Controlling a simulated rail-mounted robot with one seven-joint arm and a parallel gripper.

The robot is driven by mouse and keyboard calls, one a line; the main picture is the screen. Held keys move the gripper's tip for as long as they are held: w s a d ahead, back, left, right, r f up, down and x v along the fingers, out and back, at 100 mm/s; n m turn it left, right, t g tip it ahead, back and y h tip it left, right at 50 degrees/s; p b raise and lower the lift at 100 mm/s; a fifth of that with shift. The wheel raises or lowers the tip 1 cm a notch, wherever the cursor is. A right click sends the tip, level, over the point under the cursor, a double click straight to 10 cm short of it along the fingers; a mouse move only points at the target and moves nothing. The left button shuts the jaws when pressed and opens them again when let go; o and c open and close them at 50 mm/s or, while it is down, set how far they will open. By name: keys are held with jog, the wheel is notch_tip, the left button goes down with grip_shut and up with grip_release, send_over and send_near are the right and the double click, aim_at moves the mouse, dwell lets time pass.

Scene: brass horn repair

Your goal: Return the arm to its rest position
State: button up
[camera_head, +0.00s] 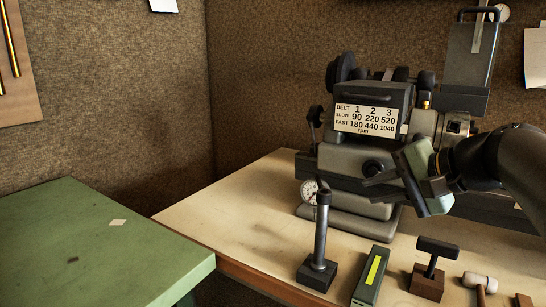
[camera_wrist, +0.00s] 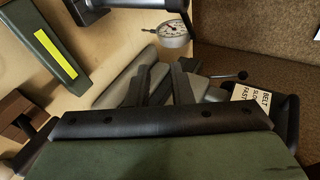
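My gripper (camera_head: 374,188) is in front of the grey lathe (camera_head: 352,155), its fingers pointing left in the head view. Its dark fingers also show in the wrist view (camera_wrist: 160,76), with a gap between them and nothing held. My arm comes in from the right edge of the head view. Below the gripper, a green box with a yellow strip (camera_head: 371,275) lies on the pale bench, and it also shows at the upper left of the wrist view (camera_wrist: 52,50). Whether the fingers touch the lathe is hard to tell.
A dark post on a block (camera_head: 319,255), a dial gauge (camera_head: 309,191), a T-topped tool on a brown block (camera_head: 428,285) and a mallet (camera_head: 480,283) stand or lie on the pale bench (camera_head: 240,220). A green table (camera_head: 85,240) at left is mostly clear.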

jog(key=s+a+f+n+g+h+p, duration=0.2)
jog(key=s+f+n+g+h+p, duration=0.1)
jog(key=s+p, duration=0.5)
jog(key=s+a+f+n+g+h+p, duration=0.3)
jog(key=s+f+n+g+h+p, duration=0.1)
jog(key=s+p, duration=0.5)
jog(key=shift+s+a+f+n+g+h, duration=0.3)
jog(key=shift+s+f+n+g, duration=0.3)
jog(key=shift+f+n, duration=0.75)
